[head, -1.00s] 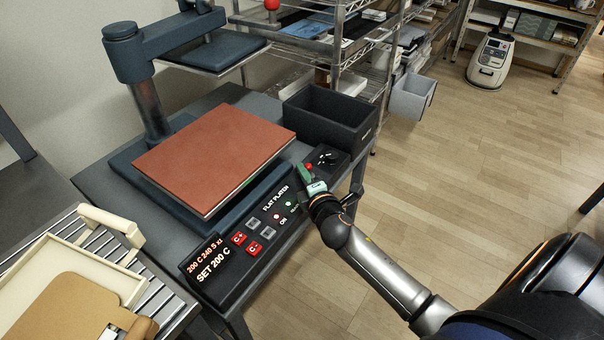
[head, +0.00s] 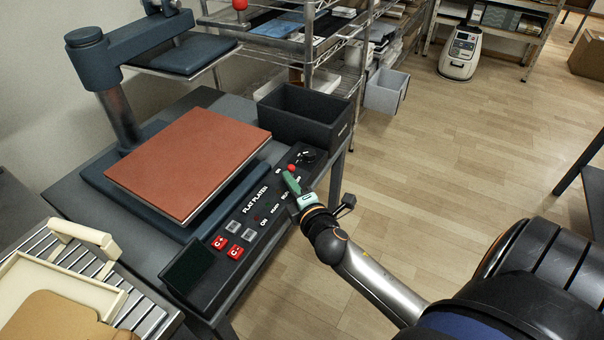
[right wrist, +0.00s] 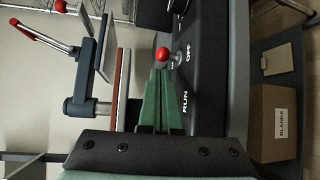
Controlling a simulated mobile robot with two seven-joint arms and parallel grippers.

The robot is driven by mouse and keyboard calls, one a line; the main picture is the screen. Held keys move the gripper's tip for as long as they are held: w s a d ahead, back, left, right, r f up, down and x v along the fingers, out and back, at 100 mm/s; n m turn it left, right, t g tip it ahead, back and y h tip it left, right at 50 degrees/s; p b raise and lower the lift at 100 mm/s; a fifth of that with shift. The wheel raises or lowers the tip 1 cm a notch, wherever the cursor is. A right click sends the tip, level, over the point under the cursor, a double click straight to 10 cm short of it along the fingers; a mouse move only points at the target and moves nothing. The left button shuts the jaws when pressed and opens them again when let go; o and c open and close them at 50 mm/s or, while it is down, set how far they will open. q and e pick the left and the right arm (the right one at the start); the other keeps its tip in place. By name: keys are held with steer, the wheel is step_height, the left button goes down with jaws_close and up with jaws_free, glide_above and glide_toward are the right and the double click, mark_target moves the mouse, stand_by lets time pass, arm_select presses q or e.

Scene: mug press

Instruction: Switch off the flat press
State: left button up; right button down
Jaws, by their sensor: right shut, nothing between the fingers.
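The flat press control panel (head: 205,270) runs along the table's front edge, with a dark, blank display (head: 188,268) and no lit lamps. A small switch lever with a red ball tip (head: 292,167) stands at the panel's far end. In the right wrist view the red ball (right wrist: 162,54) sits beside the OFF lettering, above RUN. My right gripper (head: 291,182) is shut and empty, its green fingertips (right wrist: 159,76) close to the lever. I cannot tell whether they touch it. The red-brown platen (head: 188,160) lies uncovered, the upper head swung aside. My left gripper is out of view.
A black bin (head: 303,115) stands behind the panel's far end. A black knob (head: 308,155) is near the switch. A cream tray (head: 60,290) sits on rollers at the lower left.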

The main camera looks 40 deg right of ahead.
steer(key=v, duration=0.8)
steer(key=shift+s, duration=0.4)
steer(key=shift+r, duration=0.15)
